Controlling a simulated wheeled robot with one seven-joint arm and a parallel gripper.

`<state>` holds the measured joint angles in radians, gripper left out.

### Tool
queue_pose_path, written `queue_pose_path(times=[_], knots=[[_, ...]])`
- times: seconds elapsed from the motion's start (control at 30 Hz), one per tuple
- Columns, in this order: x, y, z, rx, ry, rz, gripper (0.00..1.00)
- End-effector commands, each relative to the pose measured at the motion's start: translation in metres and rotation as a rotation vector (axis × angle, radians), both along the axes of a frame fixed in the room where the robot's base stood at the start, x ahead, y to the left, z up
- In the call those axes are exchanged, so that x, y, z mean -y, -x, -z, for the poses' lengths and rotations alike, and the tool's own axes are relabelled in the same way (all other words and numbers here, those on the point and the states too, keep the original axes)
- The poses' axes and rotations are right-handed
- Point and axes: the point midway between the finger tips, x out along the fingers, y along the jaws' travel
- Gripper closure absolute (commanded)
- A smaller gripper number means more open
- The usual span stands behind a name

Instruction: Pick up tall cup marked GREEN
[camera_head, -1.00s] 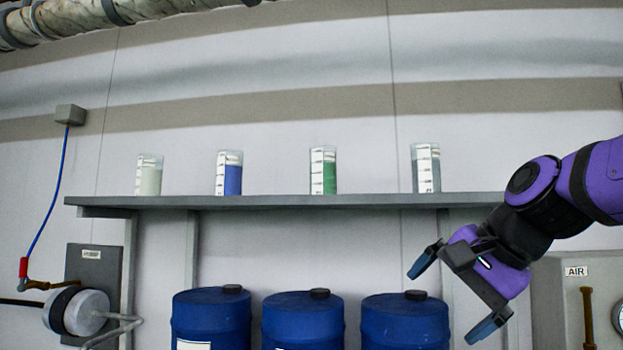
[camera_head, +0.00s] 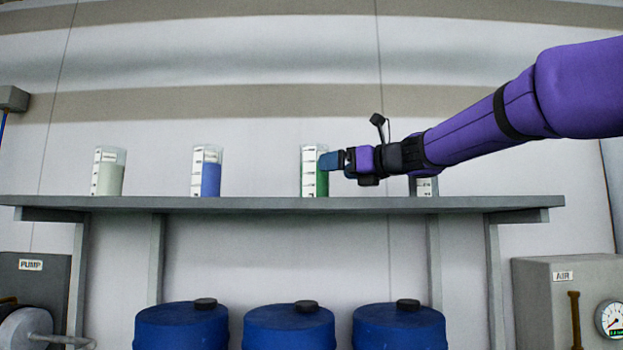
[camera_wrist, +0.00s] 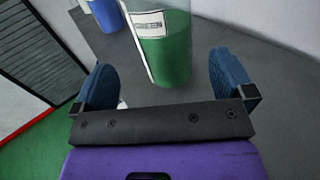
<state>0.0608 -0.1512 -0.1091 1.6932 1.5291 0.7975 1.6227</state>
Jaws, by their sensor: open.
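The tall cup marked GREEN (camera_head: 309,175) is a clear cylinder with green contents and white markings, upright on the shelf. In the wrist view its GREEN label shows on the cup (camera_wrist: 165,50), with the top cut off by the frame. My gripper (camera_head: 334,161) is at the cup's right side in the head view and overlaps its edge there. In the wrist view my gripper (camera_wrist: 168,85) is open, with one blue finger toward each side of the cup and nothing held. The cup stands just beyond the fingertips, between their lines.
The grey shelf (camera_head: 250,203) also bears a blue-filled cup (camera_head: 206,173), a pale-filled cup (camera_head: 109,174) and a cup (camera_head: 425,186) partly hidden behind my arm. Blue drums (camera_head: 290,328) stand below. The shelf is bare between the cups.

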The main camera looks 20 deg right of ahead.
Motion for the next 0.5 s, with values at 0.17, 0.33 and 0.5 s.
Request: queue_pose_path(times=[0.17, 0.33, 0.5], knots=[[-0.013, -0.018, 0.0, 0.0, 0.001, -0.001, 0.0], [-0.018, -0.026, 0.001, 0.0, 0.003, -0.001, 0.0], [-0.028, -0.046, 0.002, -0.001, 0.003, -0.002, 0.0]])
